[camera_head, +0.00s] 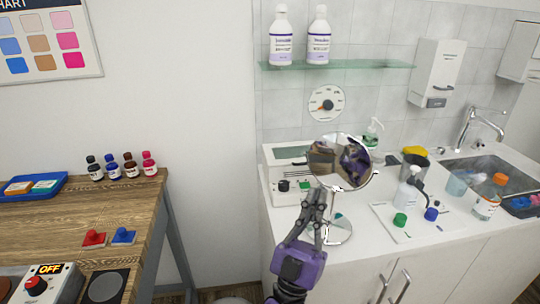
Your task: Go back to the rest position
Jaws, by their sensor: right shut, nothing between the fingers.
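My right gripper (316,198), with a purple body and dark fingers, reaches up from the bottom middle. Its fingers are shut with nothing between them. The fingertips show just below a round mirror (325,163), in front of the white counter; I cannot tell whether they touch it. The mirror stands on a round base (342,232), and the gripper hides part of its stand. My left gripper is not in view.
The counter (375,258) holds a white device (278,160), bottles, coloured caps and a sink (490,168). A glass shelf (345,65) carries two bottles. At left, a wooden table (50,215) holds small bottles, a blue tray, red and blue knobbed pieces and a control box (58,290).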

